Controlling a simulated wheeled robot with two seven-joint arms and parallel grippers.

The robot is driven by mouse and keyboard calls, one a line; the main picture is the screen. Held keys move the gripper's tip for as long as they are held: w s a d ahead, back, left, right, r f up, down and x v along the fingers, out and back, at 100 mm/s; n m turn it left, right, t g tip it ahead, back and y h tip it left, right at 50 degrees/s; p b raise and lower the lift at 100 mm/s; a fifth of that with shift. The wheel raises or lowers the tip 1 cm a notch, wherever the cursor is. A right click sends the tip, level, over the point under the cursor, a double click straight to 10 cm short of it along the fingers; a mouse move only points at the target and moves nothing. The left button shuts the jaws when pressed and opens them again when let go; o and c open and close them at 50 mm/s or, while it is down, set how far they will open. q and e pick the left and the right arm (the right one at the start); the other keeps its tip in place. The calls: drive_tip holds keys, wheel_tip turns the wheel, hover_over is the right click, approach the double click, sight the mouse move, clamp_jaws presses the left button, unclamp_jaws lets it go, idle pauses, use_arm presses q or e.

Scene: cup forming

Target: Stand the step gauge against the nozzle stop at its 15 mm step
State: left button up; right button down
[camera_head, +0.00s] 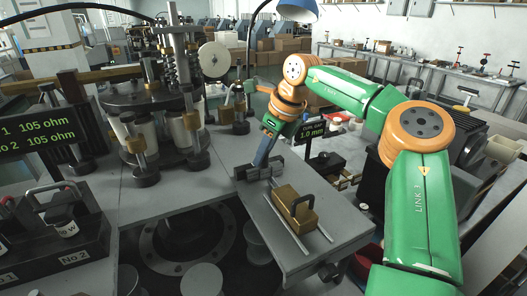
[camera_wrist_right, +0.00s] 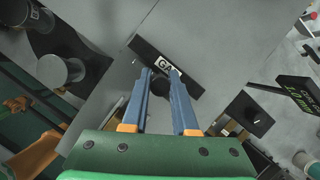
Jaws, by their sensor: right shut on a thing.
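My right gripper (camera_head: 260,163) points down at a grey, notched block (camera_head: 246,174) at the back of the table's right-hand part. Just beyond the fingertips is a dark bar (camera_wrist_right: 150,55) with a white label, of which "GA" is readable. I cannot single out the nozzle stop or read any step size. My left gripper is not in view.
A brass block (camera_head: 290,214) with a black handle sits on two rails in front of the grey block. A display (camera_head: 311,131) reading 1.0 mm stands behind right. A round opening (camera_head: 175,240) lies left of the rails. A column machine (camera_head: 140,100) stands back left.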

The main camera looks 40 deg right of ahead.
drive_tip(key=shift+f, duration=0.1)
drive_tip(key=c, duration=0.7)
unclamp_jaws()
drive_tip(key=shift+a, duration=0.1)
drive_tip(key=v, duration=1.2)
drive_tip(key=shift+s, duration=0.1)
